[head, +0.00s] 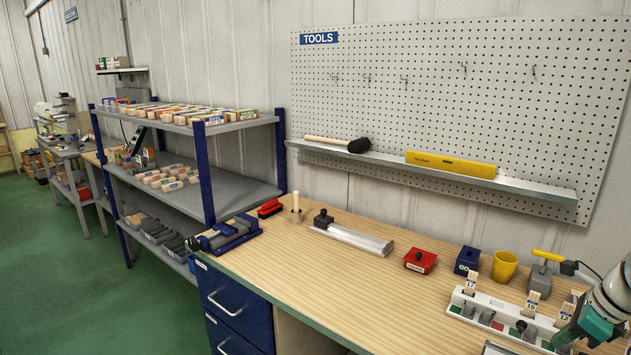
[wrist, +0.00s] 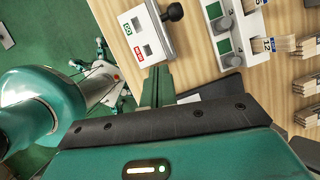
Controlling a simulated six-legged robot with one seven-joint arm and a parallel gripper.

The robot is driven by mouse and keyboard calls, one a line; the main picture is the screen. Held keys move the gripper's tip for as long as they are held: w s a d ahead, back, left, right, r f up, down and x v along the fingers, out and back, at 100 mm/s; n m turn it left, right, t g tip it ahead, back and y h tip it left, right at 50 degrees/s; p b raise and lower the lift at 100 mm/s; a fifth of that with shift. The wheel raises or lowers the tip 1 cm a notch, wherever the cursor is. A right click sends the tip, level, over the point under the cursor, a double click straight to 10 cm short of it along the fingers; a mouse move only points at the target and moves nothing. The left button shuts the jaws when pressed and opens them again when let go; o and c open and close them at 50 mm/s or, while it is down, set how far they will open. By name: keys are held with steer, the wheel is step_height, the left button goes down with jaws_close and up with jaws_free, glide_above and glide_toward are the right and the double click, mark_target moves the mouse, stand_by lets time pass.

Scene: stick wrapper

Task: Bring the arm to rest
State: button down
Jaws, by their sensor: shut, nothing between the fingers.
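My gripper (wrist: 155,88) is shut and empty in the wrist view, its narrow green fingers pressed together beyond the black-edged teal palm. Its fingertips lie close to the near side of a white box (wrist: 128,32) with green and red labels; I cannot tell whether they touch it. In the head view my teal wrist and gripper (head: 566,338) show at the lower right corner, in front of the white tagged rack (head: 478,315). Part of my arm is cut off by the frame edge there.
The wooden workbench (head: 300,265) holds a red block (head: 420,261), a blue block (head: 467,260), a yellow cup (head: 503,267) and a metal bar (head: 352,239). Its middle front is clear. A blue vise (head: 228,233) sits at its left end. Green floor lies left.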

steer(key=s+a+r+n+h, duration=0.1)
steer(key=a+r+n, duration=0.2)
steer(key=a+n, duration=0.5)
steer(key=s+a+r+n, duration=0.15)
steer(key=a+n, duration=0.35)
steer(key=a, duration=0.7)
steer(key=s+a+n+t, duration=0.1)
steer(key=s+a+n, duration=0.4)
steer(key=a+n, duration=0.2)
steer(key=s+a+n+t+h, duration=0.1)
steer(key=s+a+n, duration=0.4)
steer(key=a+n, duration=0.2)
steer(key=shift+f+n, duration=0.3)
steer(key=shift+n, duration=0.2)
steer(key=shift+d, duration=0.1)
